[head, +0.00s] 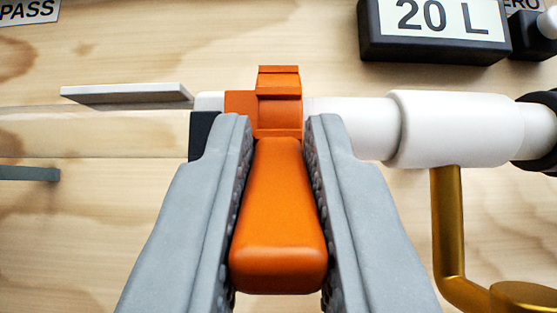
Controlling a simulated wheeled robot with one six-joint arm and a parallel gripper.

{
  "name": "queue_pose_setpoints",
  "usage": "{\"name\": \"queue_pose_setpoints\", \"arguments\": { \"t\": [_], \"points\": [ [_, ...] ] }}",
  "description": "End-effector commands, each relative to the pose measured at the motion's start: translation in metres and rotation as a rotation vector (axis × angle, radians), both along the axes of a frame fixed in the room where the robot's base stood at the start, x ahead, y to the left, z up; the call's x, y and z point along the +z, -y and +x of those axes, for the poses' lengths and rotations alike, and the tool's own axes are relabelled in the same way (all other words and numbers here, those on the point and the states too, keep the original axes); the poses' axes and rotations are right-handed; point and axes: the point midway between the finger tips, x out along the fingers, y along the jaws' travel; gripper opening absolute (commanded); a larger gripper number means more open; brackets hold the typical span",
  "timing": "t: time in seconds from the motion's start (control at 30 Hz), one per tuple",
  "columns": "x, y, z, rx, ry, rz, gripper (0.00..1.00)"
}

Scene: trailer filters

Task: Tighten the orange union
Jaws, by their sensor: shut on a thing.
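The orange union (278,105) sits on the horizontal pipe line in the middle of the head view. Its orange handle (278,225) sticks out toward the camera, below the union's body. My gripper (278,135) has one grey finger on each side of the handle and is shut on it. The fingers hide the handle's sides and a small part of the pipe behind them.
A clear pipe (90,133) runs left of the union and a white pipe (450,128) runs right. A brass-coloured bent tube (447,220) hangs below the white pipe. A black box marked 20 L (434,52) is above right. Behind is a wooden panel (200,50).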

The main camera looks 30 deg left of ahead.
Motion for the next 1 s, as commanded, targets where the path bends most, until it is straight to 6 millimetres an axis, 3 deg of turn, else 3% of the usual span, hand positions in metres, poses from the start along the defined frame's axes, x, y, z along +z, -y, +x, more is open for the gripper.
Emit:
{"name": "queue_pose_setpoints", "arguments": {
  "t": [0.37, 1.0],
  "points": [
    [0.009, 0.003, -0.004, -0.003, -0.096, -0.067, 0.0],
    [0.048, 0.004, -0.005, -0.006, -0.574, -0.386, 0.0]
  ]
}}
